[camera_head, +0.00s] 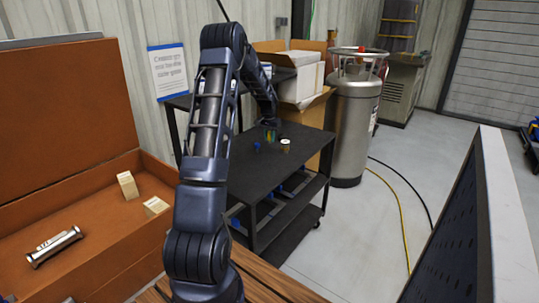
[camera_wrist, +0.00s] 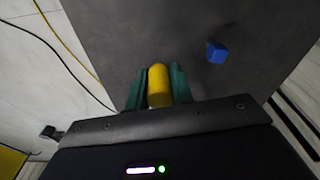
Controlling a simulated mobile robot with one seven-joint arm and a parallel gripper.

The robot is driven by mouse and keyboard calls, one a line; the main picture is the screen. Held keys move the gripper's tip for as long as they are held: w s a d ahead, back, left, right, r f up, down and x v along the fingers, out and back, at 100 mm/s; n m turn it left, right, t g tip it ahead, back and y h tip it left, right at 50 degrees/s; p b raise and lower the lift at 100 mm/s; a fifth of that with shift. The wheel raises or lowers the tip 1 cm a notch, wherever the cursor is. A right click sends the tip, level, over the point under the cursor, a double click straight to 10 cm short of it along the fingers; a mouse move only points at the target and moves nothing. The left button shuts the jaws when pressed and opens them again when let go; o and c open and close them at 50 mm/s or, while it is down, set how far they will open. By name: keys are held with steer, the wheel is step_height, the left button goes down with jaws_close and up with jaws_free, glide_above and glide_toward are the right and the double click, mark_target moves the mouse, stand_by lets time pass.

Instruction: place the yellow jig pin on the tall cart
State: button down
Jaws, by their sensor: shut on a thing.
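My gripper (camera_wrist: 158,84) is shut on the yellow jig pin (camera_wrist: 158,88), which sits between its two green fingers in the wrist view. In the head view my gripper (camera_head: 270,135) is low over the far part of a dark cart's top (camera_head: 262,176). The pin shows there only as a small yellowish spot. The same dark top (camera_wrist: 205,18) lies below the pin in the wrist view. I cannot tell whether the pin touches it.
A blue block (camera_head: 257,146) and a small pale round item (camera_head: 285,145) stand on the cart top near my gripper. The blue block (camera_wrist: 216,52) also shows in the wrist view. A steel tank (camera_head: 352,125) and stacked boxes (camera_head: 299,80) stand behind. The cart's near top is clear.

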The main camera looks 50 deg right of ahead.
mark_target(270, 159)
step_height(270, 159, down, 10)
steer(key=shift+r, duration=0.1)
stand_by(0.4)
steer(key=c, duration=1.2)
jaws_free()
steer(key=shift+f, duration=0.2)
steer(key=shift+r, duration=0.15)
step_height(270, 159, up, 12)
steer(key=a, duration=0.1)
steer(key=shift+a, duration=0.2)
